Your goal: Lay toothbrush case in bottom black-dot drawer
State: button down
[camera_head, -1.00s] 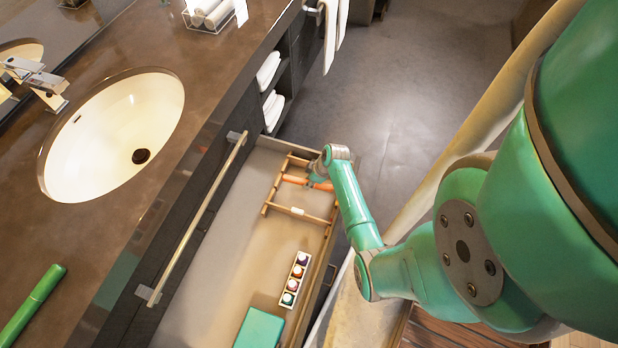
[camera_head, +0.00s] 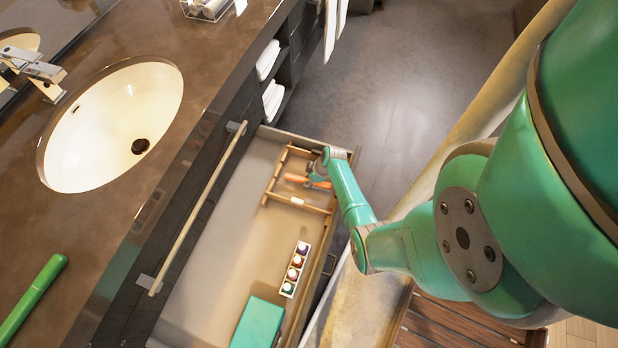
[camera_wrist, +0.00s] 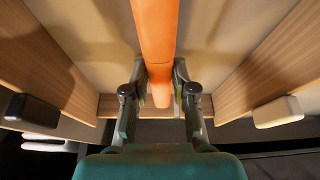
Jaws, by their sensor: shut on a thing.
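The orange toothbrush case (camera_head: 296,179) is over the framed wooden section of the open drawer (camera_head: 230,215), between two wooden dividers. In the wrist view the case (camera_wrist: 155,30) runs lengthwise between the wooden walls. My gripper (camera_wrist: 161,88) is shut on its near end, one finger on each side. In the head view my gripper (camera_head: 318,178) is partly hidden by my arm. A black tab (camera_wrist: 32,112) marks the left wall and a white tab (camera_wrist: 278,112) the right wall. I cannot tell if the case touches the drawer floor.
The drawer also holds a white tray (camera_head: 290,285) of small coloured-topped items and a teal box (camera_head: 258,323). A long handle (camera_head: 195,205) is above the drawer's left side. A green tube (camera_head: 32,300) lies on the counter beside the sink (camera_head: 115,125).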

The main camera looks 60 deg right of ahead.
jog(key=c, duration=0.9)
grip_release()
jog(key=shift+o, duration=0.2)
notch_tip(320, 180, up, 10)
jog(key=shift+a+f, duration=0.1)
dwell(0.5)
